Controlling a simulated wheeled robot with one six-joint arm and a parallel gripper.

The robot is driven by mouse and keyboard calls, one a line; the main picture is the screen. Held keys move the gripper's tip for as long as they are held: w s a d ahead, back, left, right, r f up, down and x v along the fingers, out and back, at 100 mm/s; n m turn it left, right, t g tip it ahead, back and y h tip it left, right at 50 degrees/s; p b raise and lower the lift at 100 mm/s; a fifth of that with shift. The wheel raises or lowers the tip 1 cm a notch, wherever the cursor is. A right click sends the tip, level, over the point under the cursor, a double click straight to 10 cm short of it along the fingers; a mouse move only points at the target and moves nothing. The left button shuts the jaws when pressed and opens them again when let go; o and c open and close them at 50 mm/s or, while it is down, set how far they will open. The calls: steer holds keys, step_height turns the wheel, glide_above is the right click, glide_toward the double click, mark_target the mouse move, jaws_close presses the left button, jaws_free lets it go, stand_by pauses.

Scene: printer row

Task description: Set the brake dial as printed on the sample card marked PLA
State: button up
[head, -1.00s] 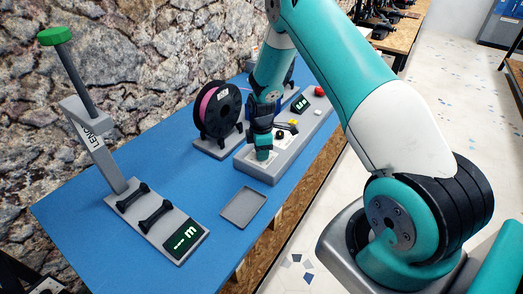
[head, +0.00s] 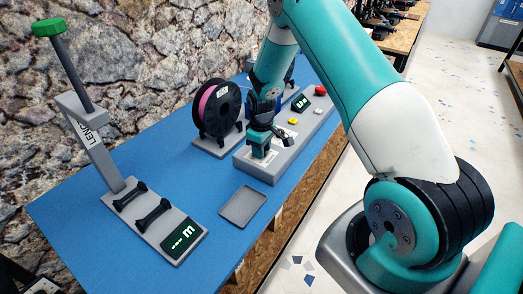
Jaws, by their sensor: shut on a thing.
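My gripper (head: 262,146) is low over the near end of a long grey panel (head: 262,174), beside the pink spool. It is shut on a part there, which appears to be the brake dial. The dial itself is hidden behind the fingers, so its setting cannot be read. A small display (head: 300,103) with green characters is farther along the panel; they are too small to read. I cannot make out a sample card marked PLA.
A black-sided spool with pink filament (head: 218,110) stands left of my gripper. A yellow button (head: 293,121) and a red button (head: 320,90) are on the panel. A grey tray (head: 242,206) and a green-knobbed lever stand (head: 150,215) are nearer. Blue table (head: 75,200) is bare between them.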

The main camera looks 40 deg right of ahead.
steer(key=m, duration=0.4)
steer(key=shift+m+b, duration=0.3)
steer(key=shift+b, duration=0.05)
steer(key=m, duration=0.3)
steer(key=shift+m, duration=0.4)
steer(key=m, duration=0.3)
steer(key=shift+b, duration=0.4)
steer(key=shift+m, duration=2)
steer(key=o, duration=0.9)
steer(key=shift+o, duration=0.2)
step_height(320, 180, up, 18)
steer(key=b, duration=0.1)
steer(key=shift+f+b, duration=0.2)
steer(key=shift+b, duration=0.15)
